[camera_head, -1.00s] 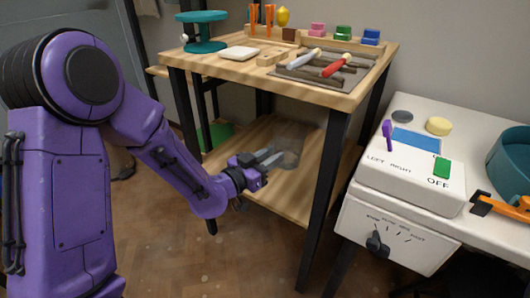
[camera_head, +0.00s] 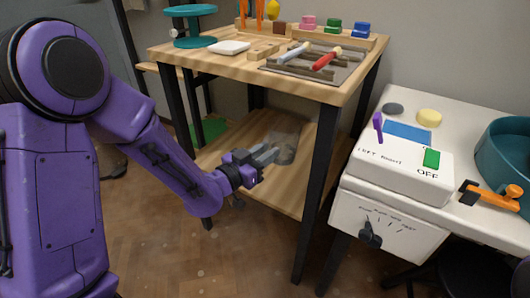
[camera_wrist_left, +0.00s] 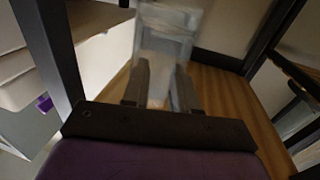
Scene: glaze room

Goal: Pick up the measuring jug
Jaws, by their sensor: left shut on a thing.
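The measuring jug (camera_head: 286,148) is clear and see-through, and stands above the wooden lower shelf of the workbench. It also shows, faint and blurred, at the top of the left wrist view (camera_wrist_left: 167,30). My left gripper (camera_head: 268,156) reaches in from the left at the shelf's front side, with its fingers shut on the jug's near side. In the left wrist view the two grey fingers (camera_wrist_left: 158,80) point at the jug with a pale part of it between them. Whether the jug touches the shelf is hard to tell. My right gripper is not in view.
The lower shelf (camera_head: 220,163) lies between black table legs (camera_head: 315,190), under the bench top (camera_head: 235,64) with its tools. A green thing (camera_head: 208,130) sits at the shelf's back left. A white table with a control box (camera_head: 398,170) stands at right.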

